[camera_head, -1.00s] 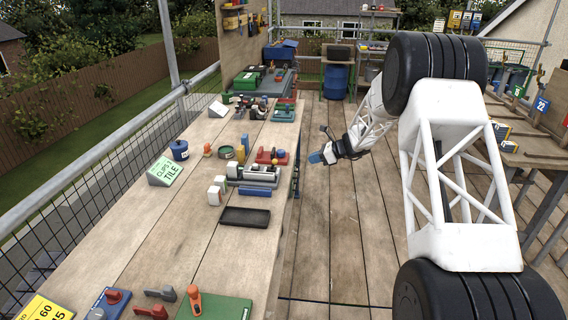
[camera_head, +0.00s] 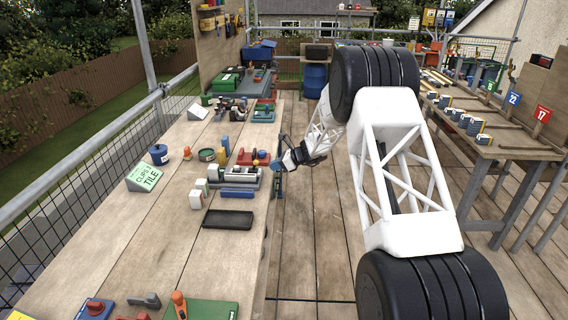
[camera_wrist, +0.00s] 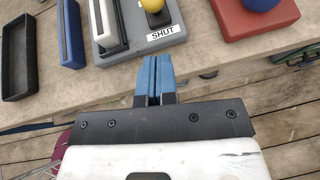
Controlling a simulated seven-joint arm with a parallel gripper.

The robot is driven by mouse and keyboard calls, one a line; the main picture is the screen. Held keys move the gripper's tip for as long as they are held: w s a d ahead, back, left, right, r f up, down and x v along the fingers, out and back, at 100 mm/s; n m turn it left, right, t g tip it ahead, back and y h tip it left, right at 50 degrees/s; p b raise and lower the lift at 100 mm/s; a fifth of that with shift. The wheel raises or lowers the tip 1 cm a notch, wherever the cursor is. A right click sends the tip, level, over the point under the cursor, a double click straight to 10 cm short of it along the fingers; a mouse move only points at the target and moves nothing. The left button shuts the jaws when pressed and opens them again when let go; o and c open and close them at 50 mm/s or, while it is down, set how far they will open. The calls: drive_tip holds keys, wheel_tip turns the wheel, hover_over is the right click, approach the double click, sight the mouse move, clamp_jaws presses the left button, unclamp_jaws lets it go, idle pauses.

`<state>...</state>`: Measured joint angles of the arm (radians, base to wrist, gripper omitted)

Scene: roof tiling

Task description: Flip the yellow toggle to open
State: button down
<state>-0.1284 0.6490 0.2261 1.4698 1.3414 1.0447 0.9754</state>
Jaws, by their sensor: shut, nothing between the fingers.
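The yellow toggle (camera_wrist: 153,6) shows at the top edge of the wrist view, partly cut off. It stands on a grey base (camera_wrist: 160,42) beside a "SHUT" label (camera_wrist: 162,33). My gripper (camera_wrist: 153,62) is shut and empty, its blue fingers together. In the wrist view the fingertips point towards the base's front edge, just below the label, apart from the toggle. Whether they touch the base is unclear. In the head view my gripper (camera_head: 281,166) is at the right edge of the bench. I cannot make out the toggle clearly there.
A red base with a blue knob (camera_wrist: 262,3) is right of the grey base. A blue bar (camera_wrist: 70,35) and black tray (camera_wrist: 18,60) lie left of it. The wooden bench (camera_head: 160,235) holds several other fixtures. The deck right of the bench is clear around my arm.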

sight(256, 161)
drive_tip(key=shift+w+a+r, duration=0.1)
drive_tip(key=shift+a+r, duration=0.05)
drive_tip(key=shift+a, duration=0.55)
drive_tip(key=shift+w+a+r, duration=0.1)
drive_tip(key=shift+w+a, duration=0.05)
drive_tip(key=shift+a, duration=0.55)
drive_tip(key=shift+w+a+r, duration=0.1)
drive_tip(key=shift+a+r, duration=0.05)
drive_tip(key=shift+a, duration=0.55)
drive_tip(key=shift+a+r+h, duration=0.4)
drive_tip(key=shift+h, duration=0.6)
drive_tip(key=shift+a+r+h, duration=0.25)
drive_tip(key=shift+a+h, duration=0.05)
drive_tip(key=shift+h, duration=0.3)
drive_tip(key=shift+a+r+h, duration=0.3)
drive_tip(key=shift+a+h, duration=0.3)
drive_tip(key=shift+h, duration=0.6)
drive_tip(key=shift+a+r+h, duration=0.1)
drive_tip(key=shift+a+h, duration=0.25)
drive_tip(key=shift+h, duration=0.05)
drive_tip(key=shift+a+r, duration=0.1)
drive_tip(key=shift+a, duration=0.1)
drive_tip(key=shift+r, duration=0.2)
